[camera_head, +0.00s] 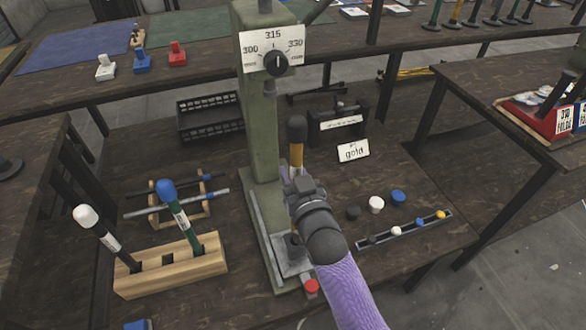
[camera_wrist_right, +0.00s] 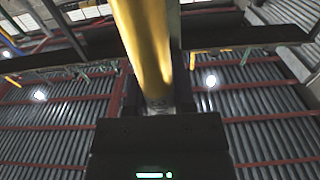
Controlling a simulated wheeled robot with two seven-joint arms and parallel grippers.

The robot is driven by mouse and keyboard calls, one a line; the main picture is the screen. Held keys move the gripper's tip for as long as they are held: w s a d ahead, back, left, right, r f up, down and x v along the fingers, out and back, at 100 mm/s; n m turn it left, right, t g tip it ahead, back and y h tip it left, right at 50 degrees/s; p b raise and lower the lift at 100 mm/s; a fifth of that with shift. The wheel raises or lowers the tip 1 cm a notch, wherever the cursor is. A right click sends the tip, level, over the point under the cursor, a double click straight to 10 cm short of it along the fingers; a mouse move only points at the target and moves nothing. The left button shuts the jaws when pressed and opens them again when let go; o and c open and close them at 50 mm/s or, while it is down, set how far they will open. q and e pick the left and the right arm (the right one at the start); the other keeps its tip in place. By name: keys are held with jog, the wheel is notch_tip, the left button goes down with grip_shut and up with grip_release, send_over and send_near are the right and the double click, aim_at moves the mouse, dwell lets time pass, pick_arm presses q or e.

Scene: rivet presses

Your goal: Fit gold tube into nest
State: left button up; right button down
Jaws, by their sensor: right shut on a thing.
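The gold tube (camera_head: 297,155) stands upright in front of the green press column, with a dark rounded head (camera_head: 297,128) on top. My right gripper (camera_head: 298,182) is shut on its lower part. In the right wrist view the gold tube (camera_wrist_right: 145,45) rises from between the fingers, leaning slightly. The green press (camera_head: 260,130) has a dial marked 300, 315 and 330. Its base plate (camera_head: 273,255) lies below the gripper, with a dark round piece (camera_head: 293,241) on it. My wrist hides part of the base, and I cannot tell whether the tube's lower end touches anything. My left gripper is not in view.
A wooden block (camera_head: 170,268) holds a white-topped and a blue-topped tool at left. A "gold" card (camera_head: 353,151) stands behind right. Black, white and blue caps (camera_head: 398,197) and a strip with coloured dots (camera_head: 410,230) lie at right. A red button (camera_head: 311,287) is at the base's front.

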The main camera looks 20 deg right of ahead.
pick_arm(q)
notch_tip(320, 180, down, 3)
jog(key=shift+b, duration=1.15)
pick_arm(e)
notch_tip(320, 180, down, 4)
jog(key=shift+r, duration=0.1)
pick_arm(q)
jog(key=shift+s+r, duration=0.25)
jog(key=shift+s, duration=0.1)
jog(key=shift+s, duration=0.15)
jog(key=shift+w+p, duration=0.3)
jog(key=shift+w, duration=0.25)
